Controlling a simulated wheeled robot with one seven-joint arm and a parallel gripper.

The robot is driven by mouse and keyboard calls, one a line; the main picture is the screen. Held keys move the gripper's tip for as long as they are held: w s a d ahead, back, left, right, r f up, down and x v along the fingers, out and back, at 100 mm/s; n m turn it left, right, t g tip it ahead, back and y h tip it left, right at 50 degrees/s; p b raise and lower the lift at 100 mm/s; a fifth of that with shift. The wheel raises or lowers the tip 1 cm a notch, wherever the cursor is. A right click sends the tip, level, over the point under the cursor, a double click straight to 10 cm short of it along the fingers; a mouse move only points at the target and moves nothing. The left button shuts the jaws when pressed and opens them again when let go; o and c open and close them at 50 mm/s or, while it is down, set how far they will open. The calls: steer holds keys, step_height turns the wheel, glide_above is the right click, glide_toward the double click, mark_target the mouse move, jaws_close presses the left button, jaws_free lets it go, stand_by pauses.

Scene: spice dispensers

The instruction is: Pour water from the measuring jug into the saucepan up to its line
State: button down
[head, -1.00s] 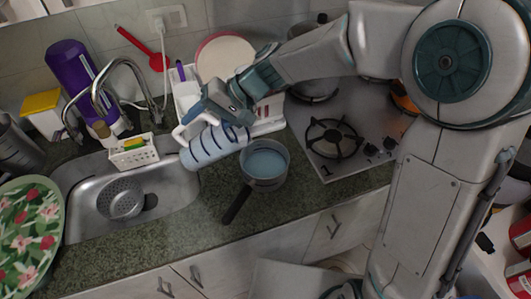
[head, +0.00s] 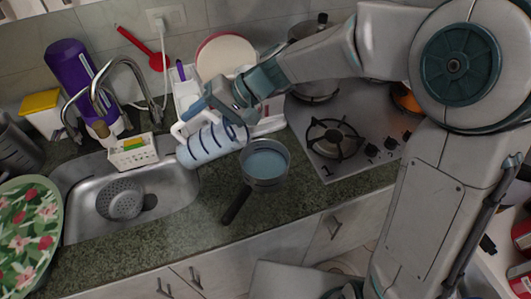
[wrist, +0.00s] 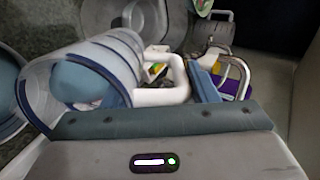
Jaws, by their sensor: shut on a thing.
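The clear measuring jug (head: 212,143) has dark blue stripes and a white handle (head: 181,130). My gripper (head: 206,108) is shut on the handle. The jug lies tilted close to horizontal, its striped right end near the saucepan's left rim. It also shows in the wrist view (wrist: 85,75), with blue water inside. The grey saucepan (head: 266,183) stands on the counter with its dark handle toward the front. Blue water (head: 266,164) shows inside it. I cannot make out the fill line, or any stream between jug and pan.
The sink (head: 85,215) with a colander (head: 120,199) is at left. A white sponge holder (head: 133,154) and the tap (head: 125,75) stand behind it. The gas hob (head: 345,165) is right of the saucepan. The counter in front (head: 190,235) is clear.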

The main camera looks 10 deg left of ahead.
steer(key=shift+w+d+r+y+b, duration=0.15)
steer(key=shift+d+r+y+b, duration=0.5)
steer(key=shift+y, duration=0.25)
stand_by(4.7)
steer(key=shift+r, duration=0.1)
